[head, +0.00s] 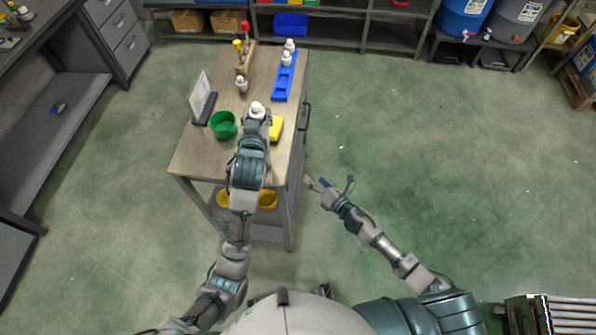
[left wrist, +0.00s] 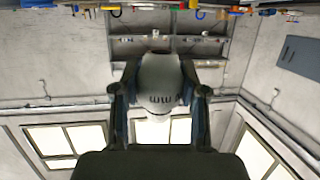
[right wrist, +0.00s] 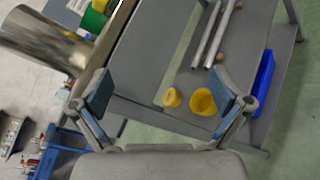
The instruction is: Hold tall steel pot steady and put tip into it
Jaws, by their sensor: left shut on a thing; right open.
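My left gripper (head: 257,116) is shut on a pale, round-ended piece (head: 257,109) above the bench; it may be the tip. In the left wrist view this piece (left wrist: 160,85) sits between both fingers, with dark marks on its end. A shiny steel cylinder (right wrist: 40,40), which looks like the tall steel pot, shows at the upper left of the right wrist view. I cannot make it out in the head view, where my left arm may hide it. My right gripper (head: 330,184) is open and empty, off the bench's right side; its fingers (right wrist: 165,95) are wide apart.
The wooden bench (head: 195,155) carries a green cup (head: 223,124), a yellow block (head: 276,128), a framed sign (head: 200,97), a blue tray (head: 283,82) and similar white pieces. Yellow cups (right wrist: 203,101) stand on the lower shelf.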

